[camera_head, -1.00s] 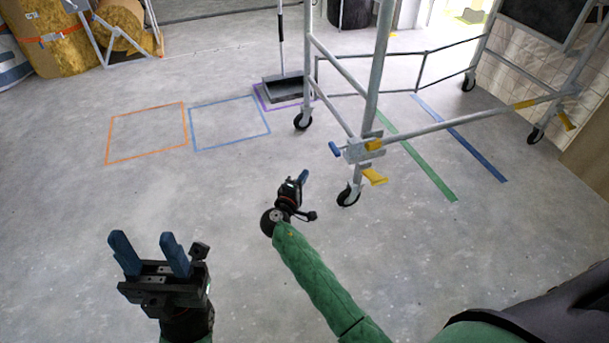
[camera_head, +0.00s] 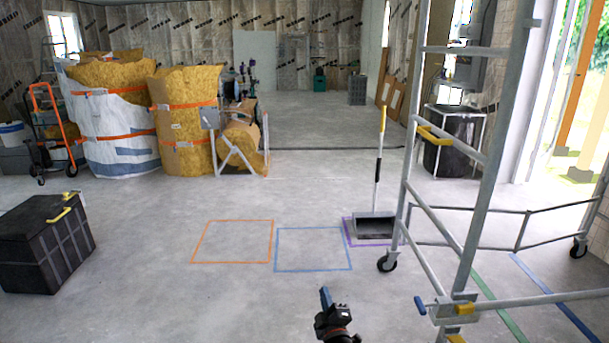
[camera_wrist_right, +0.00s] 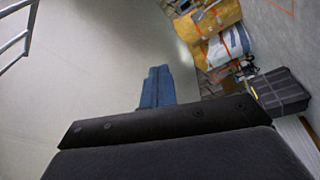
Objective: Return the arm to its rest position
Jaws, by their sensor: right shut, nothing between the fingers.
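My right gripper (camera_head: 325,299) shows at the bottom centre of the head view, with blue fingertips and a black body, in front of bare floor. In the right wrist view its two blue fingers (camera_wrist_right: 157,88) lie side by side, shut with nothing between them. Most of the right arm is below the edge of the head view. My left gripper and left arm are out of view.
A wheeled scaffold (camera_head: 481,190) stands at the right. A dustpan (camera_head: 374,228) with a long handle stands left of it. A black toolbox (camera_head: 45,245) is at the left; insulation rolls (camera_head: 187,125) are behind. Floor around the orange and blue outlines is clear.

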